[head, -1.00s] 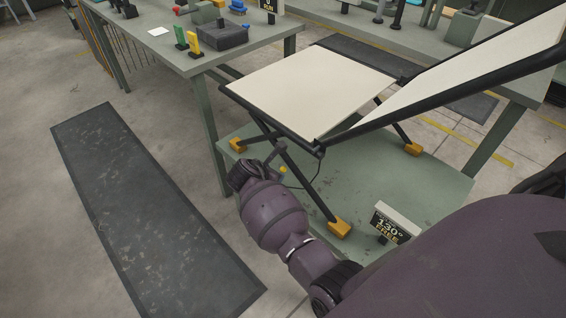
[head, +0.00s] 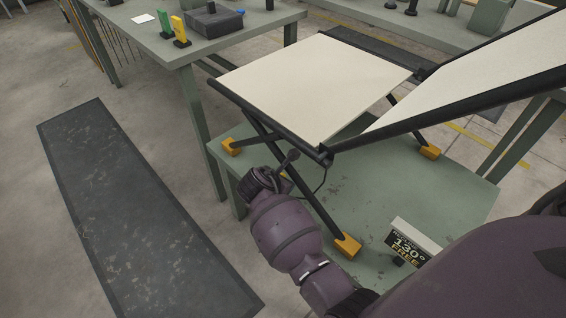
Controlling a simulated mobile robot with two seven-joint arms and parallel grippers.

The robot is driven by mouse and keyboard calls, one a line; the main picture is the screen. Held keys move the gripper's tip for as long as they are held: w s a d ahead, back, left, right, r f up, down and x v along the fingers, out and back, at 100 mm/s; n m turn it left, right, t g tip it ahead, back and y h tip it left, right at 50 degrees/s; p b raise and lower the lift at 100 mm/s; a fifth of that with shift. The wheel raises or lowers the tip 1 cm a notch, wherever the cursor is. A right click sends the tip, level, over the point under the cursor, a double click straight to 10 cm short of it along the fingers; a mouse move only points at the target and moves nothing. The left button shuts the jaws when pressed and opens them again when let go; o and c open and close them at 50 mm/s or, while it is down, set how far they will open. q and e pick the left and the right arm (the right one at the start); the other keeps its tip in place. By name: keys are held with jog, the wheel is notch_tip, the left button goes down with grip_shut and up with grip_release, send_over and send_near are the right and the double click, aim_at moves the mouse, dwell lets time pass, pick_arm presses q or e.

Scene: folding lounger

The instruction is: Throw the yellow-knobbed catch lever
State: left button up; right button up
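The folding lounger stands on a green bench (head: 425,205), with a flat cream seat panel (head: 310,85) and a raised cream back panel (head: 470,75). Its dark crossed legs end in orange feet (head: 347,245). A dark hinge fitting (head: 325,156) sits at the seat's near corner. My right arm reaches up from the lower right, and its gripper end (head: 287,162) is just left of and below that corner. Its fingers are small and mostly hidden by the wrist, so their opening cannot be told. Only a speck of the yellow knob (head: 284,174) shows beside the gripper. The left gripper is out of view.
A small sign reading "130° FREE" (head: 408,243) stands on the bench. A thin dark cable hangs below the hinge. A workbench (head: 240,50) with a grey box (head: 213,22) is at upper left. A dark floor mat (head: 130,210) lies at left.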

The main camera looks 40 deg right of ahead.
jog(key=shift+w+d+f, duration=0.1)
jog(key=shift+d+f, duration=0.05)
jog(key=shift+f, duration=0.05)
jog(key=shift+r, duration=0.1)
jog(key=c, duration=0.9)
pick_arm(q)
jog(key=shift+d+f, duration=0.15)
